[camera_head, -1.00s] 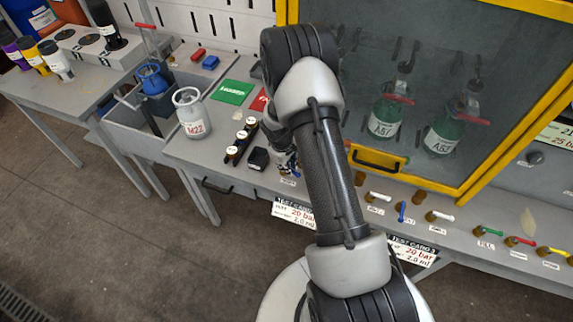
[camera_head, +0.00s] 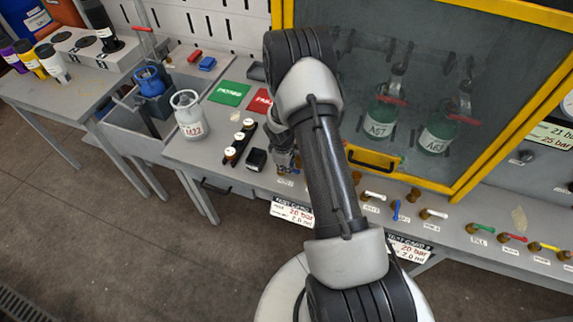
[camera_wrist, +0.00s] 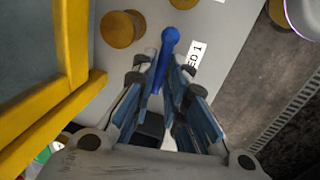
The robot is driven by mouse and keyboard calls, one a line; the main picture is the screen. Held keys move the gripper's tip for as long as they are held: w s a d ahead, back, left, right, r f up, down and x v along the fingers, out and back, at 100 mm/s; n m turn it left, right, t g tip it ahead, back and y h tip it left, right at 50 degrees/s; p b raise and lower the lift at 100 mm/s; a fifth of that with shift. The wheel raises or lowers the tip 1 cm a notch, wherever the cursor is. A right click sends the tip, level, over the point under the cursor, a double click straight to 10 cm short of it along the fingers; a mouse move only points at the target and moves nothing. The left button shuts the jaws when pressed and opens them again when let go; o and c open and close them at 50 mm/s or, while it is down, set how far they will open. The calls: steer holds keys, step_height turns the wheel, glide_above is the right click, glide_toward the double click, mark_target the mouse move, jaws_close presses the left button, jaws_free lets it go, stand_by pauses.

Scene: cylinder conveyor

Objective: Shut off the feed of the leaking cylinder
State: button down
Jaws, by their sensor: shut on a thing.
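Two green cylinders stand behind the glass of a yellow-framed cabinet (camera_head: 283,20): the left one, A67 (camera_head: 379,128), and the right one, A63 (camera_head: 437,135). Each has a red lever at its top. I cannot tell from these views which one leaks. My gripper (camera_wrist: 167,82) is shut on a blue valve lever (camera_wrist: 169,42) in the wrist view. A partly hidden label (camera_wrist: 195,56) beside it reads "ED 1". In the head view my gripper (camera_head: 284,160) is at the bench below the cabinet's left corner, and its fingertips are hard to make out.
Further valves line the bench edge: a blue lever (camera_head: 395,209), a white lever (camera_head: 433,213), green (camera_head: 480,227), red (camera_head: 512,237). The yellow cabinet frame (camera_wrist: 65,100) is close beside my gripper in the wrist view.

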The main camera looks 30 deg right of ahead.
steer(key=c, duration=1.7)
jaws_free()
steer(key=shift+o, duration=0.2)
step_height(320, 180, up, 12)
steer(key=s+a, duration=0.1)
steer(key=a, duration=0.1)
steer(key=shift+s, duration=0.25)
steer(key=shift+f, duration=0.1)
steer(key=s+a+r+m+t, duration=0.15)
steer(key=s+a+r, duration=0.25)
steer(key=r, duration=0.6)
steer(key=s+a+r+m, duration=0.3)
steer(key=a+r, duration=0.1)
steer(key=r, duration=0.7)
steer(key=s+a+r+m, duration=0.1)
steer(key=s+a+r, duration=0.1)
steer(key=s, duration=0.4)
steer(key=s+a+r+m+t+y, duration=0.1)
steer(key=s+a+r, duration=0.1)
steer(key=s, duration=0.4)
steer(key=s+a+r+m+b, duration=0.1)
steer(key=s+a+r, duration=0.2)
steer(key=s+a, duration=0.1)
steer(key=shift+s+a+t+y, duration=0.2)
steer(key=shift+s+t+y, duration=0.2)
steer(key=shift+s, duration=0.5)
